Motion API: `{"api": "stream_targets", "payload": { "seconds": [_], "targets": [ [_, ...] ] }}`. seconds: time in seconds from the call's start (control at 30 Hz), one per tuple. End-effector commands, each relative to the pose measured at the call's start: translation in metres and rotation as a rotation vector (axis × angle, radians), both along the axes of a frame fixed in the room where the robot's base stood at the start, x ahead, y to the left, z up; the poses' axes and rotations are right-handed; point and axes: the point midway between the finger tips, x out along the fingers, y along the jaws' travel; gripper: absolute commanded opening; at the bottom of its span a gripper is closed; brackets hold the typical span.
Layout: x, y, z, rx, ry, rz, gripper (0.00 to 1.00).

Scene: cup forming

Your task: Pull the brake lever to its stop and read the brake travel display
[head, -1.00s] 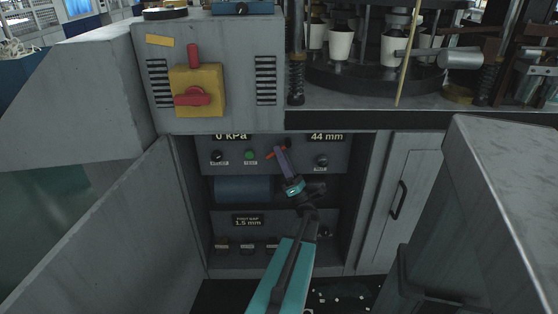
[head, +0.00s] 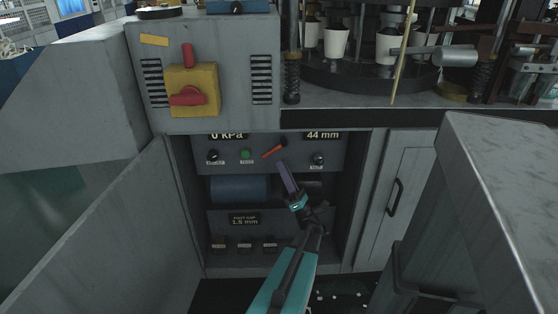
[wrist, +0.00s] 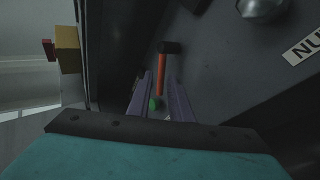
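The orange-red lever (head: 273,149) slants up to the right on the grey panel inside the open cabinet. It also shows in the wrist view (wrist: 161,73), with a dark end. My gripper (head: 283,168) has purple fingers and is just below and to the right of the lever, apart from it in the head view. In the wrist view my gripper (wrist: 160,78) is open, its fingers spread on either side of the lever in the picture, with nothing held. A display (head: 323,135) at the panel's top right reads 44 mm; its caption is hidden by the overhang.
Another display (head: 227,135) reads 0 kPa. A green button (head: 246,154) and dark knobs flank the lever. Below are a blue roller (head: 240,189) and a 1.5 mm display (head: 245,219). The open cabinet door (head: 110,225) stands left; a grey cabinet (head: 500,190) stands right.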

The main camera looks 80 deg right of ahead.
Motion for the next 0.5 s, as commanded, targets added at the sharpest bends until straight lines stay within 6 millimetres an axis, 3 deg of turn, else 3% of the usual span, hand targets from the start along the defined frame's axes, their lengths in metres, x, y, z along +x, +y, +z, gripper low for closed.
{"api": "stream_targets", "payload": {
  "seconds": [0.5],
  "targets": [
    [-0.043,0.028,-0.051,0.000,-0.003,-0.001,0.19]
  ]
}}
